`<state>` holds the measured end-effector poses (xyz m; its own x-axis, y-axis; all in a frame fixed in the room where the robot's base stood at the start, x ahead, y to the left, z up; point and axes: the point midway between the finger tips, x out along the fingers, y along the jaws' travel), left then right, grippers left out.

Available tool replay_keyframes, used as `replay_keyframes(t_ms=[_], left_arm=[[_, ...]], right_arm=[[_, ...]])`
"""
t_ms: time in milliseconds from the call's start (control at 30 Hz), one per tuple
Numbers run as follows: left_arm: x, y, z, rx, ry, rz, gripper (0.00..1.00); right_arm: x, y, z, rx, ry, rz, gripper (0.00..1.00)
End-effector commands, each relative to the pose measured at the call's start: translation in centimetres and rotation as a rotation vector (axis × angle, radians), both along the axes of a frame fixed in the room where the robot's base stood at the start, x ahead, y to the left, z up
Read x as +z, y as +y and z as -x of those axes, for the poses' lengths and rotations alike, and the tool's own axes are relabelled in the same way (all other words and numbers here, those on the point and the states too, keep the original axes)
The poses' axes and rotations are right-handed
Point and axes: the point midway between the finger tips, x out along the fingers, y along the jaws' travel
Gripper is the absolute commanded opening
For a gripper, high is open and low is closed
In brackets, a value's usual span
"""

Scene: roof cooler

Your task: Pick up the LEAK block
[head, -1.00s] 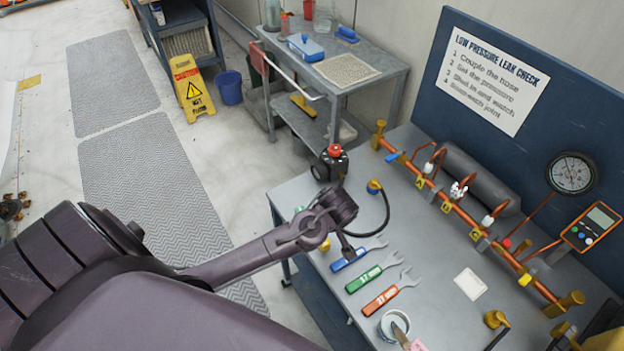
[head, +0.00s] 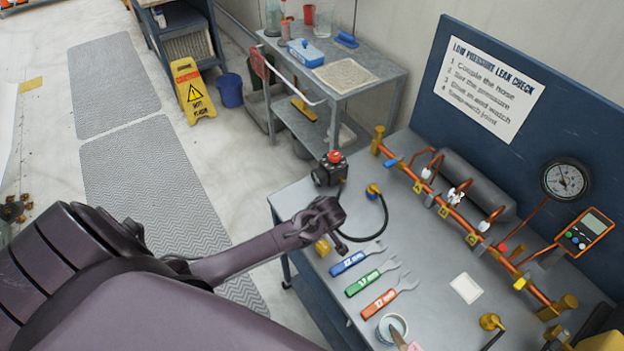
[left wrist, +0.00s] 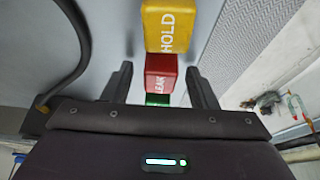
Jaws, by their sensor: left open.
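The red LEAK block (left wrist: 161,73) shows in the left wrist view between my left gripper's fingers (left wrist: 161,82), with a gap on each side. The left gripper is open; its fingers also show partly in the head view (head: 338,240) over the bench's near left corner. The yellow HOLD block (left wrist: 168,25) lies beyond the red one in the wrist view and peeks out below my wrist in the head view (head: 322,246). A green block (left wrist: 157,99) is partly hidden below the red one. My arm hides the red block in the head view. My right gripper is out of view.
A copper pipe manifold (head: 450,211) runs along the back.

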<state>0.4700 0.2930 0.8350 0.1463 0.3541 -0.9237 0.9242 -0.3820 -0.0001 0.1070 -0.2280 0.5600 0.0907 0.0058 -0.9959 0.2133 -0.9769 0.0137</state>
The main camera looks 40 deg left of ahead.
Motion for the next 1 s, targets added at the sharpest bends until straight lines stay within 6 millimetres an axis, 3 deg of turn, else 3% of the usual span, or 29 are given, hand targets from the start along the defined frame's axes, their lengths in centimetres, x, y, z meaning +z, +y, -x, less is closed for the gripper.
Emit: replay_keyframes(t_ms=[100, 467, 767, 1000], left_arm=[[0.0, 0.0, 0.0, 0.000, 0.000, 0.000, 0.53], [0.0, 0.0, 0.0, -0.001, 0.000, 0.000, 0.06], [0.3, 0.0, 0.0, 0.000, -0.001, 0.000, 0.04], [2.6, 0.0, 0.0, -0.001, -0.003, 0.001, 0.04]], right_arm=[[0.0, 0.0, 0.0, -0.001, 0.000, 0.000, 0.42], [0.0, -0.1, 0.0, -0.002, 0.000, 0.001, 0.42], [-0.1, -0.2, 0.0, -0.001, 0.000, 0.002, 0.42], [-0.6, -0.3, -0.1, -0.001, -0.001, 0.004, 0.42]])
